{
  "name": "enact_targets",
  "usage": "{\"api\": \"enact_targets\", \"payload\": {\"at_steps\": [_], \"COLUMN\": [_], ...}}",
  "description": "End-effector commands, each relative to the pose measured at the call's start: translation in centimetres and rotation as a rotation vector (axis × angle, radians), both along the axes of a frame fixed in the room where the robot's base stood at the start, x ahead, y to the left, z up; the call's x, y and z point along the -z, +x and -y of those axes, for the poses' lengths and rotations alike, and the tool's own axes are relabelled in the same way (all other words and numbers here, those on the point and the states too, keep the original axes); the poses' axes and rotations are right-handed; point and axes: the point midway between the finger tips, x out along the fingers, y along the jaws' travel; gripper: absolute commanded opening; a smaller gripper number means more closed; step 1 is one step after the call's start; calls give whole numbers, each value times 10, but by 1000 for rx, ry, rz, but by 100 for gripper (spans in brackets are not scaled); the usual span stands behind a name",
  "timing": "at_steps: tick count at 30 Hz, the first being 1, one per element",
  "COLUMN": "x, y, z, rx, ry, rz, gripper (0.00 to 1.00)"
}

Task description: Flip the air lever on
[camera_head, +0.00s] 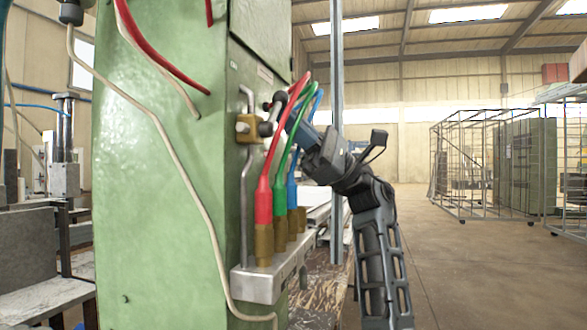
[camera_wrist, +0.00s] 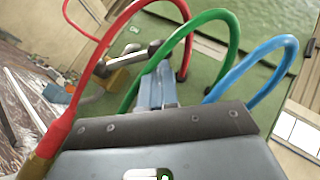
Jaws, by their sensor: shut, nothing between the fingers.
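The air valve is a brass block (camera_head: 248,128) on a grey vertical pipe on the green cabinet's side. The air lever (camera_head: 265,129), a short grey handle with a dark rounded end, sits just right of the block. In the wrist view the lever (camera_wrist: 132,56) lies slantwise just beyond and left of the fingertips. My gripper (camera_head: 292,122) is right of the lever at about its height, partly hidden behind the hoses. In the wrist view its blue fingers (camera_wrist: 158,72) are together and empty. Whether they touch the lever is unclear.
Red (camera_head: 264,195), green (camera_head: 280,190) and blue (camera_head: 292,180) hoses arch close around my gripper and rise from brass fittings on a metal block (camera_head: 262,282). The green cabinet (camera_head: 160,200) stands close on the left. Open floor (camera_head: 470,270) lies to the right.

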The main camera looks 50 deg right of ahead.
Motion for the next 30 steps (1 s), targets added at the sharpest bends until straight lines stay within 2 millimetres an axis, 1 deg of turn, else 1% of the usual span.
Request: {"api": "enact_targets", "payload": {"at_steps": [1,12,18,24,30], "x": [1,-28,-40,-47,-50], "y": [-1,-5,-8,-10,-12], "z": [0,-12,-21,-28,-33], "rx": [2,0,1,0,-1], "ry": [-49,-374,-529,-646,-717], "rz": [21,136,192,235,261], "gripper": [0,0,0,0,0]}}
